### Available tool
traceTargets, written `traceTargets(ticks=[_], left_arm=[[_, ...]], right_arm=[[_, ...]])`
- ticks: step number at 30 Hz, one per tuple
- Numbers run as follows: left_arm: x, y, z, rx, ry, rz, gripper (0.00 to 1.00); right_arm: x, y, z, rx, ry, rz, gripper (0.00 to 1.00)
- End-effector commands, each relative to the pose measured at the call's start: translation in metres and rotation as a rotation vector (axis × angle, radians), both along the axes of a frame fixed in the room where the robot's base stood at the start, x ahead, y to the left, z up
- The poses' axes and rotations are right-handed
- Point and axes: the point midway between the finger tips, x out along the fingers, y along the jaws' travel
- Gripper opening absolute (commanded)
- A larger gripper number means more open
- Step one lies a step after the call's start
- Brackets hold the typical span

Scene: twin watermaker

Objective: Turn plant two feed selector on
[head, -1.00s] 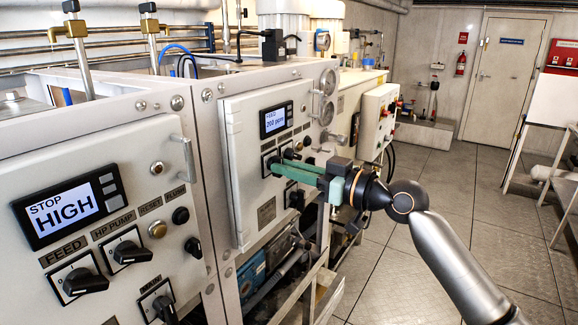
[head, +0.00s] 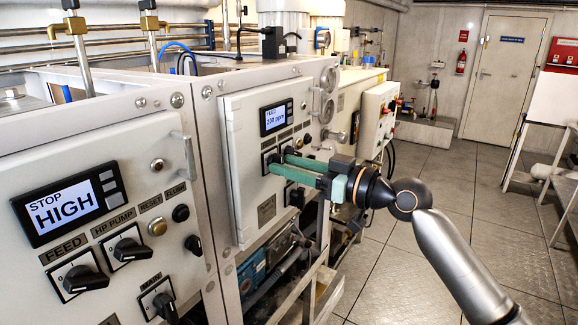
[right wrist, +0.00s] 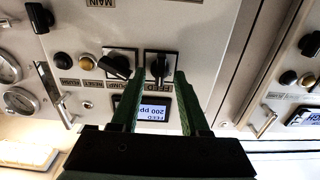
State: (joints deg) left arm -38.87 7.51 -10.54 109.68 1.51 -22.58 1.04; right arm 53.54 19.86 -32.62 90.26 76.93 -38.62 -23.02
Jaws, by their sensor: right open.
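The plant two panel (head: 237,130) is the farther white panel, with a lit display (head: 276,119) reading about 200 ppm. Its feed selector (right wrist: 160,66) is a black knob on a square plate, above the upside-down FEED label in the right wrist view. The knob's handle points roughly up and down there. My right gripper (head: 281,164) is open at the panel, and its green fingers hide much of the selector in the head view. In the right wrist view the gripper (right wrist: 160,80) has a fingertip on either side of the knob; contact cannot be told. My left gripper is out of view.
The pump selector (right wrist: 117,65) sits close beside the feed selector. The nearer panel (head: 100,180) has its own FEED knob (head: 82,279) and a display (head: 67,205) reading STOP HIGH. A handle (head: 189,159) sticks out between the panels.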

Motion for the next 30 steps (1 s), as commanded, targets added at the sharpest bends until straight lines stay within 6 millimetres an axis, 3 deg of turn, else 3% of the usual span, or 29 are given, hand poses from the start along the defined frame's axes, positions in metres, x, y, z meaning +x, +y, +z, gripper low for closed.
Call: traceTargets(ticks=[12,18,30], left_arm=[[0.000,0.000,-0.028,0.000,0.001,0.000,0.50],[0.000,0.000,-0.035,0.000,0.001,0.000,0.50],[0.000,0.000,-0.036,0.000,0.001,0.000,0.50]], right_arm=[[-0.045,-0.068,-0.005,-0.003,-0.001,-0.003,0.45],[-0.062,-0.093,-0.003,-0.001,0.001,-0.001,0.45],[-0.067,-0.100,0.000,0.001,0.001,0.001,0.45]])
